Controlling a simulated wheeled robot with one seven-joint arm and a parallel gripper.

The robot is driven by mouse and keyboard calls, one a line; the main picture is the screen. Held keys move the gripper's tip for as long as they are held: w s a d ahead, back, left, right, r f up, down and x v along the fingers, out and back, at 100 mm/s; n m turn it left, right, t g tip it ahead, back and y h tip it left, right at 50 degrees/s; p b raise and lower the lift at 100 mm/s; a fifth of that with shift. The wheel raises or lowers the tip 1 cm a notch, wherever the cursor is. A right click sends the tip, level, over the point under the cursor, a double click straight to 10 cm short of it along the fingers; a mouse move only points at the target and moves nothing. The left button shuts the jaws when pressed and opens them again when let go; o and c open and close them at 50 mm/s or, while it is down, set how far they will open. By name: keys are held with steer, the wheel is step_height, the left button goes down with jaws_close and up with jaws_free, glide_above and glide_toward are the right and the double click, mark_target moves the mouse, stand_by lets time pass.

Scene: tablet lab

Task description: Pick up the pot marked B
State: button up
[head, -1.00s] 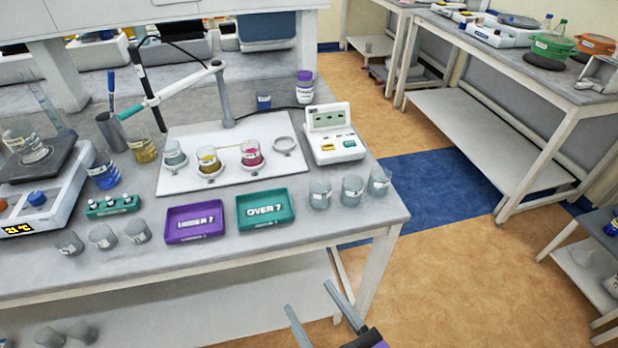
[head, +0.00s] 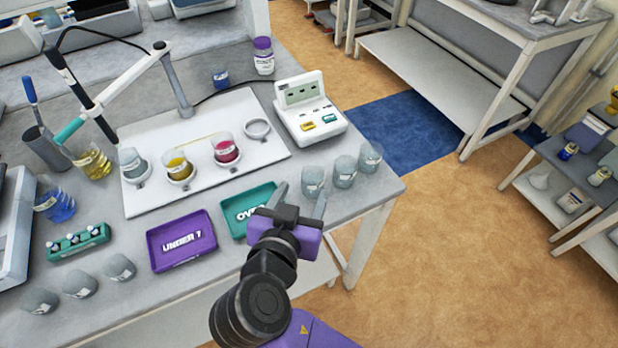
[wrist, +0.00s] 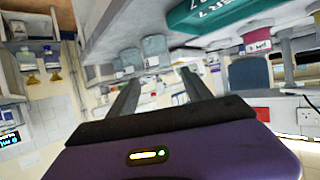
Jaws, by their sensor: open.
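Small pots stand on the bench, and I cannot read which one is marked B. Three small clear pots stand in a white plate's holders: one with pale grey contents (head: 132,165), one yellow (head: 179,167) and one pink (head: 225,150). Three grey pots stand at the right front corner: a left one (head: 314,181), a middle one (head: 344,172) and a right one (head: 370,157). Several more grey pots (head: 80,284) stand at the left front edge. My gripper (head: 300,198) is open and empty beside the teal tray, near the right corner pots; its fingers also show in the wrist view (wrist: 160,77).
A purple tray (head: 182,262) marked UNDER 7 and a teal tray (head: 228,220), partly hidden by my arm, lie at the front. Floor right of the bench is clear.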

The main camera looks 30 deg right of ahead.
mark_target(315, 168)
steer(key=shift+p+x, duration=0.9)
steer(key=shift+x, duration=2.65)
steer(key=shift+r, duration=0.1)
steer(key=c, duration=1.1)
steer(key=shift+c, duration=0.2)
